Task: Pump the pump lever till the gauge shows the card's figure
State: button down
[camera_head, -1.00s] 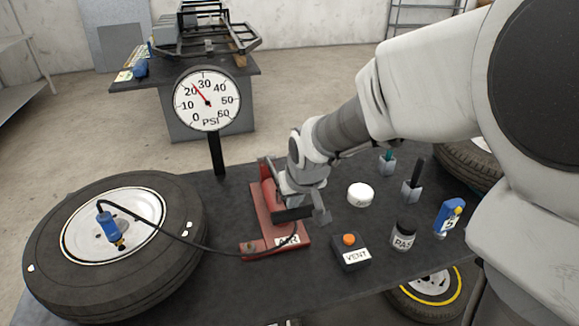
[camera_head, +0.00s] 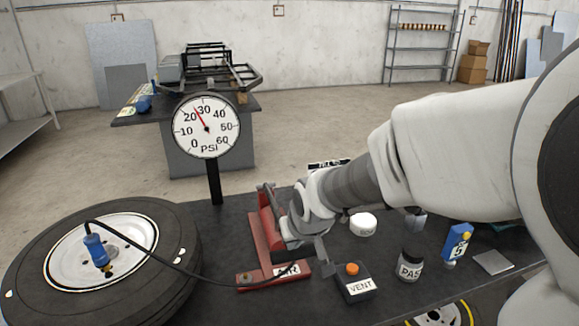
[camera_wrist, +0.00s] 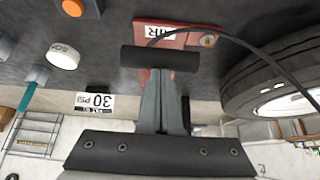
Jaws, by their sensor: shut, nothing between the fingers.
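The red pump (camera_head: 268,240) stands on the dark bench; its AIR label also shows in the wrist view. My gripper (camera_head: 298,243) is shut and empty at the pump's lever. In the wrist view its fingers (camera_wrist: 163,90) meet a black crossbar, the lever handle (camera_wrist: 160,58); whether they touch it I cannot tell. The gauge (camera_head: 206,126) on its post has a red needle between 20 and 30, nearer 30. The card (camera_wrist: 93,104) reads 30 PSI in the wrist view; its top edge (camera_head: 328,164) shows behind my arm.
A hose runs from the pump to a blue chuck (camera_head: 97,250) on the tyre (camera_head: 172,277) at left. A VENT box (camera_head: 355,284) with an orange button stands just right of the pump.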

jog(key=r+p, duration=0.1)
jog(key=r, duration=0.1)
jog(key=r+p, duration=0.1)
jog(key=p, duration=0.1)
jog(key=shift+w+r, duration=0.35)
jog(key=p+v, duration=0.1)
jog(key=v, duration=0.9)
jog(key=shift+s+a, duration=0.1)
dwell(0.3)
